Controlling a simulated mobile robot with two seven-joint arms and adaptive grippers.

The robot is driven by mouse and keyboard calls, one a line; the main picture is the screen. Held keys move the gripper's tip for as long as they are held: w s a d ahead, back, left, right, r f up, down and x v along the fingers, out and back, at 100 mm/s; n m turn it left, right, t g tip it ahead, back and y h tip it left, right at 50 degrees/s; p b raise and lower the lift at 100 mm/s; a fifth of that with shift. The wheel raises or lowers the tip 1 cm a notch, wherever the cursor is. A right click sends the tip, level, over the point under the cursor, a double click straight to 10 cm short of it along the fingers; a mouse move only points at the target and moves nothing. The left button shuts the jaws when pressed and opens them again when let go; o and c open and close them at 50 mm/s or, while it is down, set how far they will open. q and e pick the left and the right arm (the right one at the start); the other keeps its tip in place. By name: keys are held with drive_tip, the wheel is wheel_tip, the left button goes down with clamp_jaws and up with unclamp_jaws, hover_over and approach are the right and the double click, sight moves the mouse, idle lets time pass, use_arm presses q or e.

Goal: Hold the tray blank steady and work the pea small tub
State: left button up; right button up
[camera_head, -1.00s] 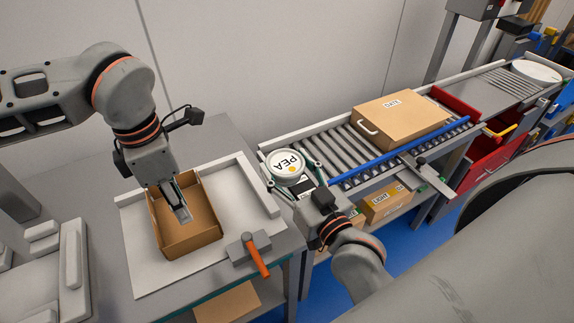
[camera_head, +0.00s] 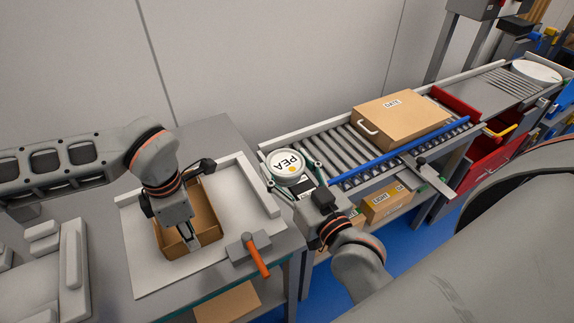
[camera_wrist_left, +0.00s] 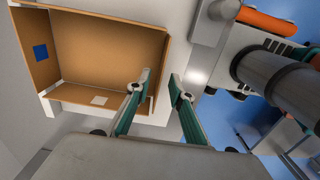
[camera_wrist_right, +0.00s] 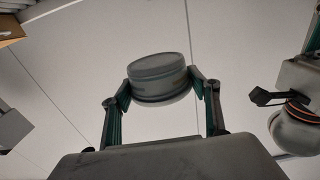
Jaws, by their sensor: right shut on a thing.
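The tray blank (camera_head: 206,210) is an open brown cardboard tray on a white board on the left bench; it also shows in the left wrist view (camera_wrist_left: 100,50). My left gripper (camera_head: 192,243) is at its near wall. In the left wrist view the fingers (camera_wrist_left: 160,82) are apart, one over the tray's edge and one outside it; contact cannot be told. The pea small tub (camera_head: 287,163) is round with a white lid marked PEA. My right gripper (camera_wrist_right: 160,84) is shut on the tub's sides and holds it between bench and conveyor. The tub (camera_wrist_right: 160,72) looks slightly tilted in the right wrist view.
A toggle clamp with an orange handle (camera_head: 257,260) sits right of the tray. A roller conveyor (camera_head: 345,150) carries a closed DATE box (camera_head: 400,118) behind a blue rail (camera_head: 400,152). White raised strips (camera_head: 258,185) edge the board. Boxes stand on the shelf below.

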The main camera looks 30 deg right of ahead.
use_arm(q)
drive_tip(key=shift+f, duration=0.95)
idle(0.4)
clamp_jaws()
